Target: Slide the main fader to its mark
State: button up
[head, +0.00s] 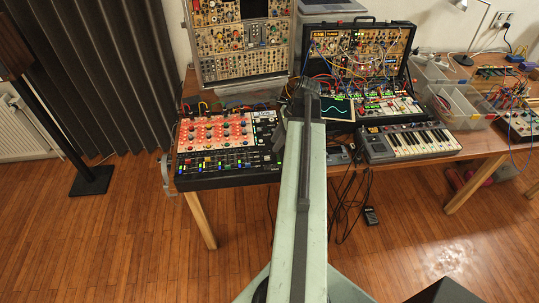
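A mixer (222,150) lies on the near left part of the table. It has a red panel with several rows of knobs and a row of small coloured faders (225,164) along its front. The main fader and its mark are too small to pick out. My pale green arm runs up the middle of the view, past the mixer's right edge. The dark end of my arm, with my gripper (302,88), is beyond the mixer's right back corner. Its fingers are not clear, and I see nothing held there.
A modular synth rack (240,40) stands behind the mixer. An open synth case (355,60) with many cables and a small keyboard (408,142) are right of my arm. Clear bins (462,107) stand farther right.

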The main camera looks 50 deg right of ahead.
aim_at(268, 157)
jog(key=b+x, duration=0.6)
jog(key=x, duration=0.1)
jog(key=shift+f+b, duration=0.3)
jog(key=shift+f, duration=0.1)
jog(key=shift+r, duration=0.15)
grip_shut()
dwell(0.8)
